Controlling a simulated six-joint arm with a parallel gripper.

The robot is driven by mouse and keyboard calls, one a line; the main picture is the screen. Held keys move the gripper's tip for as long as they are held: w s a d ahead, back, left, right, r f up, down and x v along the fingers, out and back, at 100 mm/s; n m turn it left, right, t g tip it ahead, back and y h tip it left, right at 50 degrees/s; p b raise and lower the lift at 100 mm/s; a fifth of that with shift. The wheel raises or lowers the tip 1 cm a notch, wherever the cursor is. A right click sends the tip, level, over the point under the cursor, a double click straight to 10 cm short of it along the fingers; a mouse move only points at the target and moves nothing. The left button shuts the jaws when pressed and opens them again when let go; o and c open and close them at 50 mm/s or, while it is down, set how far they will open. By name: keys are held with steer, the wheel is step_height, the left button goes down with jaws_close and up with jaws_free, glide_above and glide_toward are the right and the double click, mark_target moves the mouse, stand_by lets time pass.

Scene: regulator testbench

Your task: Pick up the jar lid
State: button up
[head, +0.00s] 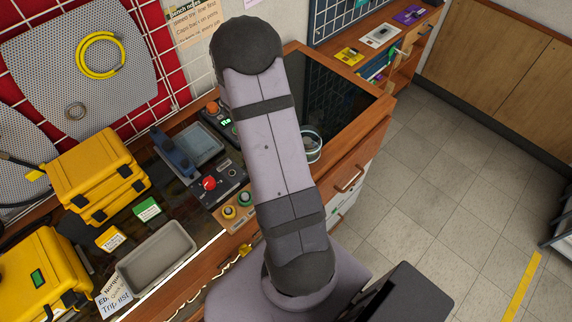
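I cannot pick out the jar lid for sure. A round container with a pale rim and dark inside (312,152) stands on the wooden bench just right of my arm, which partly covers it. Whether it is a jar, or has a lid on it, I cannot tell. My large grey arm link crosses the middle of the view from bottom to top. My gripper is not in view.
On the bench left of my arm are a grey tray (157,257), yellow cases (95,170), a control box with a red button (208,183), and a blue device (175,155). A dark panel (335,95) lies right of the arm.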

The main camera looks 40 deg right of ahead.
steer(key=shift+s+d+f, duration=0.1)
steer(key=shift+s+f, duration=0.05)
steer(key=shift+f, duration=0.25)
steer(key=c, duration=0.8)
steer(key=shift+r, duration=0.1)
step_height(320, 180, up, 10)
steer(key=shift+f+b, duration=0.1)
steer(key=shift+b, duration=0.75)
steer(key=shift+s+d+r, duration=0.1)
steer(key=shift+d+r, duration=0.05)
steer(key=shift+r, duration=0.1)
steer(key=s+d+r+m+p, duration=0.2)
steer(key=s+d+r+p, duration=0.2)
steer(key=d+r+p, duration=0.15)
steer(key=w+d+n, duration=0.1)
steer(key=n, duration=0.1)
steer(key=w+d+n+t, duration=0.1)
steer(key=w+n, duration=0.1)
steer(key=n, duration=0.1)
steer(key=w+d+n+t+h, duration=0.1)
steer(key=n, duration=0.2)
steer(key=shift+w+d+f, duration=0.1)
steer(key=shift+w+d, duration=0.15)
steer(key=shift+d, duration=0.1)
